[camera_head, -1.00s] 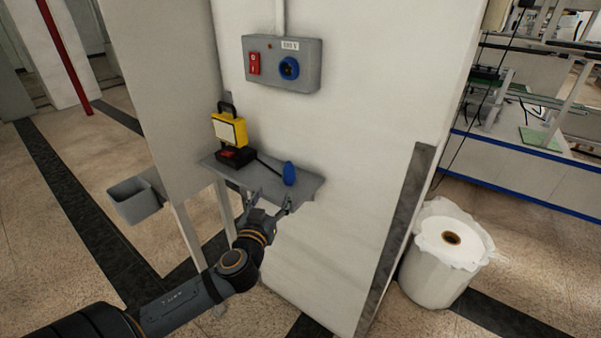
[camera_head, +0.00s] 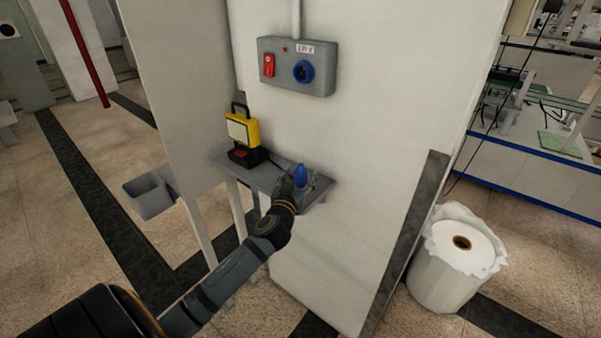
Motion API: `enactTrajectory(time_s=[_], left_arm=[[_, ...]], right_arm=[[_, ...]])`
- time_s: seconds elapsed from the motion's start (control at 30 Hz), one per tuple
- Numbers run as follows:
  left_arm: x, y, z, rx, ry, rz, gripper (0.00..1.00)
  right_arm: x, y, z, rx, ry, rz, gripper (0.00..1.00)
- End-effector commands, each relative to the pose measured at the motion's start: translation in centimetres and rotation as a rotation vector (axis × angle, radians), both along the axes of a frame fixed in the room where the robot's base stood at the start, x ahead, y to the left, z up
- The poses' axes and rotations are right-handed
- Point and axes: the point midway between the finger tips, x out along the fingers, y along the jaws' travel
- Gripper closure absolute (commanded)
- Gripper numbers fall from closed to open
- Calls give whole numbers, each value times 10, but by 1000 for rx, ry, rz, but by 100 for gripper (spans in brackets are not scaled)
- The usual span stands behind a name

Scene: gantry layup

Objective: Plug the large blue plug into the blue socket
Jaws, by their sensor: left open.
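The large blue plug (camera_head: 300,175) stands near the right end of a small grey wall shelf (camera_head: 262,180). My left gripper (camera_head: 300,183) is at the plug, with its open fingers on either side of it; whether they touch it I cannot tell. The blue socket (camera_head: 304,71) is on the right part of a grey box (camera_head: 322,84) on the white wall, above the shelf. My right gripper is not in view.
A yellow work lamp (camera_head: 242,130) with a black base stands on the shelf's left end, its cable leading toward the plug. A red switch (camera_head: 268,65) is left of the socket. A grey bin (camera_head: 150,197) hangs at left. A white roll (camera_head: 455,260) stands on the floor at right.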

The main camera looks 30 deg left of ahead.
Motion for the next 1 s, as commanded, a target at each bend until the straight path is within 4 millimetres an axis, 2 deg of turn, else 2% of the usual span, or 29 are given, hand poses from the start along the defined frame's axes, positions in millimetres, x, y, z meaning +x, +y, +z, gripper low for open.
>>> enactTrajectory(time_s=[0.1,0.33,0.77,1.0], left_arm=[[11,4,1,0,1,0,36],[12,4,-1,1,1,-1,38],[12,4,-1,2,2,-1,96],[12,4,0,2,1,-1,97]], right_arm=[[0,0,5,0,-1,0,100],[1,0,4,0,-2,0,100],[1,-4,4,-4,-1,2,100],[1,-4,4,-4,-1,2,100]])
